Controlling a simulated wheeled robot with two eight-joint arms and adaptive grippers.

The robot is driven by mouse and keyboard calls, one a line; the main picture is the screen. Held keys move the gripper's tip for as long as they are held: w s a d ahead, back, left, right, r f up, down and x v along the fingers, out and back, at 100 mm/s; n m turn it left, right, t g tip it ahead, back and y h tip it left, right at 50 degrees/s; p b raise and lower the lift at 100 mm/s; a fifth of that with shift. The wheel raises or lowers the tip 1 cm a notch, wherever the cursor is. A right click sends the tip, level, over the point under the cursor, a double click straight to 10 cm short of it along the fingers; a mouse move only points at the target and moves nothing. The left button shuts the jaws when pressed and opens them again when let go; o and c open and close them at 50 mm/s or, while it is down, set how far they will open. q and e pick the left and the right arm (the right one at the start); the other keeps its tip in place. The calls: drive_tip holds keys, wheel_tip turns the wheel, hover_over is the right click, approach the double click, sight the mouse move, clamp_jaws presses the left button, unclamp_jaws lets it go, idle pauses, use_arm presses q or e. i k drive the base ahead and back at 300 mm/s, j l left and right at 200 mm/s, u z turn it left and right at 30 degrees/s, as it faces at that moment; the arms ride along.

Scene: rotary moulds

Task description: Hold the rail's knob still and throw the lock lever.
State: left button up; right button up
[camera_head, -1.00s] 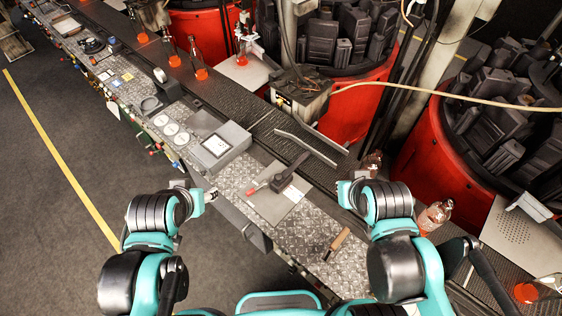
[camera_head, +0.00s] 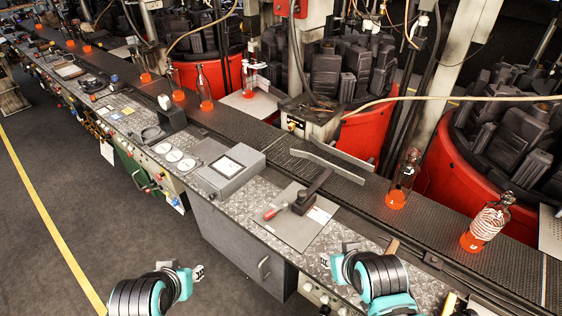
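A flat grey plate (camera_head: 300,232) lies on the diamond-tread counter. On it stands a dark block with a black arm (camera_head: 312,190) pointing up and right. A small red-tipped handle (camera_head: 274,211) sticks out to its left. I cannot tell for sure which part is the knob and which the lock lever. My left gripper (camera_head: 198,272) is left of and below the plate, over the floor, apart from everything. My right gripper (camera_head: 328,262) is below and right of the plate, over the counter's front edge. Both look empty, but their finger openings are too small to judge.
A bent metal rail (camera_head: 325,163) lies along the conveyor (camera_head: 345,187) behind the plate. A grey box (camera_head: 230,170) stands left of the plate. Bottles with orange-glowing bases, such as one (camera_head: 399,185), stand on the conveyor. A brown piece (camera_head: 392,246) shows behind my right arm.

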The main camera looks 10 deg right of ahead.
sight(285, 205)
drive_tip(key=i+j+z, duration=0.15)
drive_tip(key=i+j, duration=0.15)
drive_tip(key=i+j+z, duration=0.25)
drive_tip(key=i+j, duration=0.25)
drive_tip(key=j, duration=0.2)
drive_tip(key=i+j+z, duration=0.15)
drive_tip(key=j, duration=0.25)
drive_tip(key=i+j+z, duration=0.15)
drive_tip(key=i+j, duration=0.15)
drive_tip(key=j, duration=0.1)
